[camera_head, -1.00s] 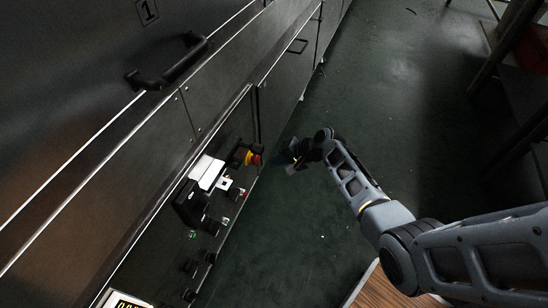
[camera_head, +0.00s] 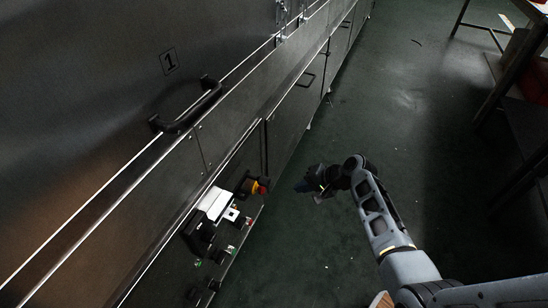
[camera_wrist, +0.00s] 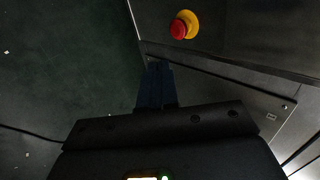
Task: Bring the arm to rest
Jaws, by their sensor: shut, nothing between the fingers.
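My arm reaches in from the lower right of the head view. My gripper (camera_head: 310,186) is at its end, over the dark green floor and to the right of the dryer's control panel. A gap of floor shows between it and the panel in the head view. In the wrist view my gripper (camera_wrist: 156,68) points up the picture with its fingers together and nothing held. A red and yellow emergency stop button (camera_head: 258,186) sticks out from the panel to the left of the gripper. The button also shows in the wrist view (camera_wrist: 184,25), above and right of the fingers.
The metal dryer (camera_head: 90,130) fills the left side, with a black handle (camera_head: 190,105) and a "1" label (camera_head: 169,61). A white-topped box (camera_head: 214,203) and several knobs project from its panel. A dark table (camera_head: 520,100) stands at the right. The floor (camera_head: 370,110) between is open.

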